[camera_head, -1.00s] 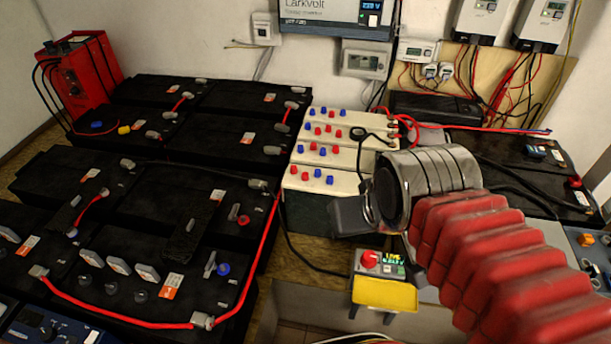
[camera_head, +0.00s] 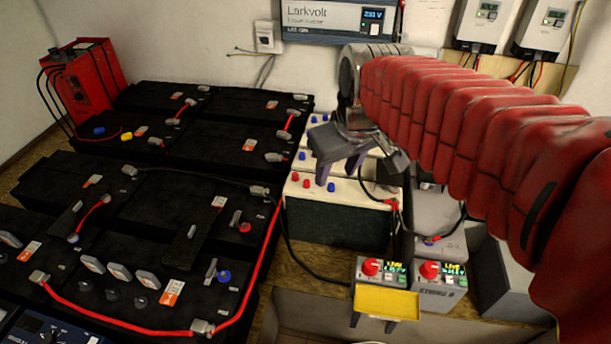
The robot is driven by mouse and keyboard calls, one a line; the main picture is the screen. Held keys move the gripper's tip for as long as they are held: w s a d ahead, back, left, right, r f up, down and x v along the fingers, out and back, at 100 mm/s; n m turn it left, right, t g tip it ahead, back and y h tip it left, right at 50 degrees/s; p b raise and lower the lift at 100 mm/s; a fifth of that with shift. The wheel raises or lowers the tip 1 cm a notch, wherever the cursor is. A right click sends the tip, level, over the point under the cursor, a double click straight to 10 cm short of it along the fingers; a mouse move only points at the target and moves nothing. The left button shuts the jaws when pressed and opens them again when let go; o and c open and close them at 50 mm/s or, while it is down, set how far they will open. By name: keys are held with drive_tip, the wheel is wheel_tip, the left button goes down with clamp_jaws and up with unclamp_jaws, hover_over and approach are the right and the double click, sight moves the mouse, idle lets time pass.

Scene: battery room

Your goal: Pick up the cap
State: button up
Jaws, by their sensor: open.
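Several caps are in view, and I cannot tell which one the task means. Red caps (camera_head: 308,184) and a blue cap (camera_head: 331,187) sit on the nearest cream-topped battery (camera_head: 360,192). On the black batteries are a blue cap (camera_head: 223,276), a red cap (camera_head: 245,227), another blue cap (camera_head: 99,132) and several black round caps (camera_head: 140,303). My gripper (camera_head: 345,168) is open and seems empty above the cream-topped batteries, its fingers pointing down. It hides part of their tops. Whether it touches any cap cannot be told.
Black batteries (camera_head: 200,242) with red cables and metal terminals fill the left. A red charger (camera_head: 85,82) stands at the back left. Two boxes with red knobs (camera_head: 371,267) (camera_head: 430,269) stand at the front, with a yellow plate (camera_head: 386,303). A wall unit (camera_head: 335,22) hangs behind.

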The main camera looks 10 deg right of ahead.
drive_tip(key=w+f+n+g, duration=0.1)
drive_tip(key=w+f+n, duration=0.15)
drive_tip(key=w, duration=0.55)
drive_tip(key=w+f+n+g, duration=0.1)
drive_tip(key=w+f, duration=0.2)
drive_tip(key=w, duration=0.6)
drive_tip(key=w+d+f+n+g+y, duration=0.1)
drive_tip(key=w+f+n, duration=0.2)
drive_tip(key=w+f, duration=0.8)
drive_tip(key=shift+w+d+f, duration=0.25)
drive_tip(key=shift+f, duration=0.15)
hover_over(307, 181)
drive_tip(key=shift+s+d+f, duration=0.1)
drive_tip(key=shift+d+f, duration=0.05)
drive_tip(key=shift+f, duration=2)
drive_tip(key=shift+s+d+f, duration=0.1)
drive_tip(key=shift+d+f, duration=0.05)
drive_tip(key=shift+f, duration=1.95)
drive_tip(key=shift+w+a+f, duration=0.1)
drive_tip(key=shift+f, duration=1.2)
drive_tip(key=shift+w+a+f, duration=0.1)
drive_tip(key=shift+f, duration=1.2)
